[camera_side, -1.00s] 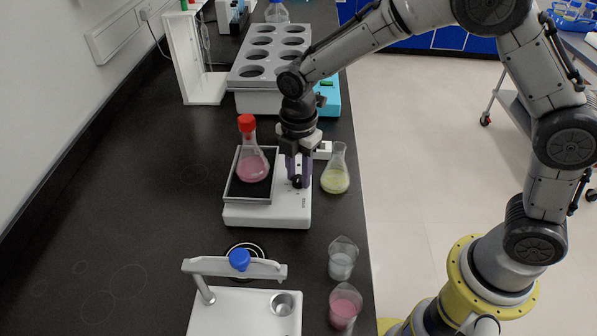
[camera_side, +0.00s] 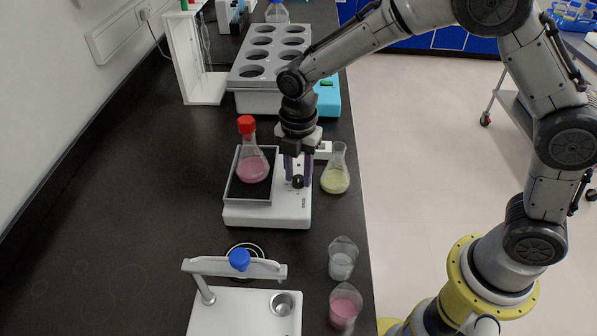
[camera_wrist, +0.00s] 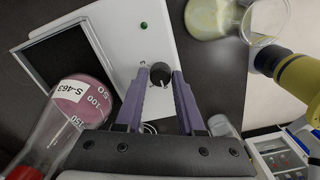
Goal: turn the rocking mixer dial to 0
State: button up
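The rocking mixer (camera_side: 268,215) is a white unit on the black bench, with a framed dark tray (camera_side: 240,193) on its left. Its round black dial (camera_side: 297,181) is on the right part of the top. In the wrist view the dial (camera_wrist: 160,73) shows a light pointer mark; its scale is too small to read. My gripper (camera_side: 298,177) points down over the dial with purple fingers. In the wrist view the fingertips (camera_wrist: 160,76) straddle the dial, with a small gap visible on each side. The gripper is open and holds nothing.
A red-capped flask (camera_side: 252,168) of pink liquid stands on the mixer tray, left of my gripper. A flask of yellow liquid (camera_side: 335,181) stands close on the right. Beakers (camera_side: 342,262) and a white device (camera_side: 240,315) are in front; a grey rack (camera_side: 255,100) is behind.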

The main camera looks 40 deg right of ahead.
aim_at(299, 177)
jog(key=o, duration=0.3)
jog(key=shift+o, duration=0.2)
notch_tip(299, 177, up, 14)
dwell(0.4)
jog(key=shift+f, duration=0.1)
jog(key=s+d+r+m+t, duration=0.4)
jog(key=s+d+r+m, duration=0.2)
jog(key=s+d+r, duration=0.5)
jog(key=s+d+f+m+t, duration=0.1)
jog(key=s+d+f+m, duration=0.1)
jog(key=s+f+m, duration=0.7)
jog(key=s+m, duration=0.3)
jog(key=m, duration=0.4)
jog(key=shift+s+d+m+t, duration=0.15)
jog(key=shift+s+m+t, duration=0.15)
jog(key=shift+s, duration=0.1)
